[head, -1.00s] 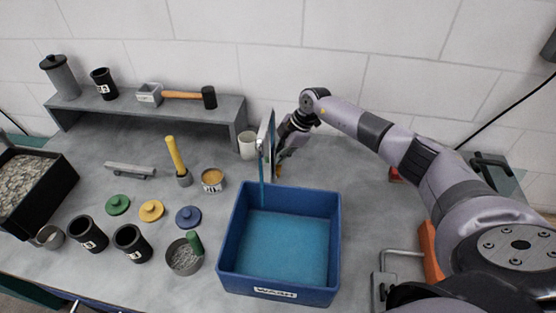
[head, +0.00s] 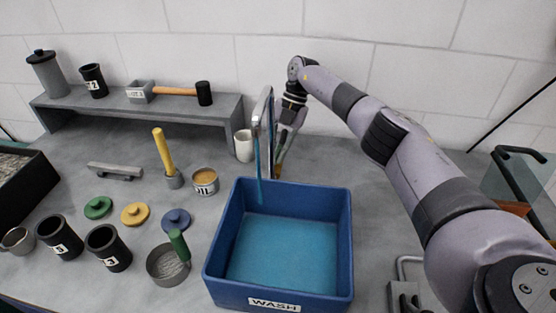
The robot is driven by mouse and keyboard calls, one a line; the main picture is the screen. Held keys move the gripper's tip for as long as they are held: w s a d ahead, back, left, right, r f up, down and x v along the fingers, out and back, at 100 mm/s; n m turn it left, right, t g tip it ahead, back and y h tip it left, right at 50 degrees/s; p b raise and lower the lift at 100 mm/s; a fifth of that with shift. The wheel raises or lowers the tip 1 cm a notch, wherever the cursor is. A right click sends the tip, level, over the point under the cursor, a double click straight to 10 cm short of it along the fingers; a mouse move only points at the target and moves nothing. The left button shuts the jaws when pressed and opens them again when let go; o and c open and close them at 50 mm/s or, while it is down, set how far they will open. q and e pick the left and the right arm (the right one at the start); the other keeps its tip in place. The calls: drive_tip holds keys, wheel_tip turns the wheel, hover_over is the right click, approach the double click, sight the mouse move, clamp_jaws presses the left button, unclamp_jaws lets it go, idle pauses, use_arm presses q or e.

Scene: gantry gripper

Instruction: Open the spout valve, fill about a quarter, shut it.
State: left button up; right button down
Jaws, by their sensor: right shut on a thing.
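A tall grey spout (head: 267,112) stands behind the blue wash basin (head: 279,303). A thin blue stream of water (head: 258,172) runs from its mouth down into the basin. Blue water (head: 283,255) covers the basin floor, well below the rim. My right gripper (head: 282,150) is just right of the spout post, pointing down, and is shut on the valve handle, as far as I can tell; the fingertips and handle are small and partly hidden. My left gripper is not in view.
A white cup (head: 244,146) stands just left of the spout. Left of the basin are an oil tin (head: 205,182), a sieve (head: 168,265), coloured lids and black pots. A grey shelf (head: 150,116) holds a mallet (head: 190,93). The table right of the basin is mostly clear.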

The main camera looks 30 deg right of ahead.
sight(277, 152)
drive_tip(key=shift+w+r+n+g+b, duration=0.1)
drive_tip(key=shift+n+g+b, duration=0.2)
drive_tip(key=shift+n+b, duration=0.55)
drive_tip(key=c, duration=1.6)
unclamp_jaws()
wheel_tip(277, 152, up, 10)
